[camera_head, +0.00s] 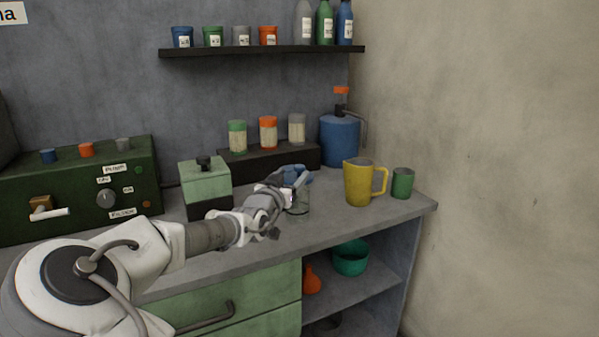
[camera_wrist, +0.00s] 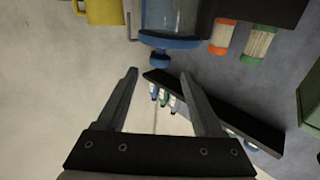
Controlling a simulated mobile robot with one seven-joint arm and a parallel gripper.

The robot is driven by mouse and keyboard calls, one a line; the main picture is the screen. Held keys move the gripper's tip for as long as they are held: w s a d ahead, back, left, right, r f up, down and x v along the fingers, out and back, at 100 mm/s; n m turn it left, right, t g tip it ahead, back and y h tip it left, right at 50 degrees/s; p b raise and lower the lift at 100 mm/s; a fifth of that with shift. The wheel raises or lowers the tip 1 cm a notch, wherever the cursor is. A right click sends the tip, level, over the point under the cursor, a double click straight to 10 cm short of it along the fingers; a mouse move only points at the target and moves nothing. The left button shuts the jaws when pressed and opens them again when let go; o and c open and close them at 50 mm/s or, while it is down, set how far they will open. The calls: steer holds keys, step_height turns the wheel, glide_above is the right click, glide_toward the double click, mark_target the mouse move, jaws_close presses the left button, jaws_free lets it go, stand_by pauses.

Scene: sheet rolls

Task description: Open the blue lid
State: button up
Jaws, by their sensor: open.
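The blue lid (camera_head: 292,171) sits on a clear glass jar (camera_head: 298,206) on the counter, partly hidden by my gripper in the head view. In the wrist view, which looks upside down, the lid (camera_wrist: 176,41) has a round blue knob (camera_wrist: 160,59) and covers the end of the glass jar (camera_wrist: 172,14). My gripper (camera_head: 300,181) is at lid height, close to the jar. In the wrist view its two fingers (camera_wrist: 159,73) are spread apart with nothing between them. The knob shows just beyond the fingertips, roughly centred; contact does not show.
A yellow jug (camera_head: 360,184) and a green cup (camera_head: 402,183) stand right of the jar. A blue pump canister (camera_head: 339,141) and several small jars on a dark riser (camera_head: 262,162) are behind. A green box (camera_head: 206,182) stands left. A wall shelf (camera_head: 262,50) hangs above.

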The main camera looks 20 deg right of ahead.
mark_target(298, 168)
steer(key=b+x, duration=0.1)
steer(key=x, duration=0.5)
steer(key=shift+w+d, duration=0.2)
steer(key=shift+d, duration=0.05)
jaws_close()
stand_by(1.2)
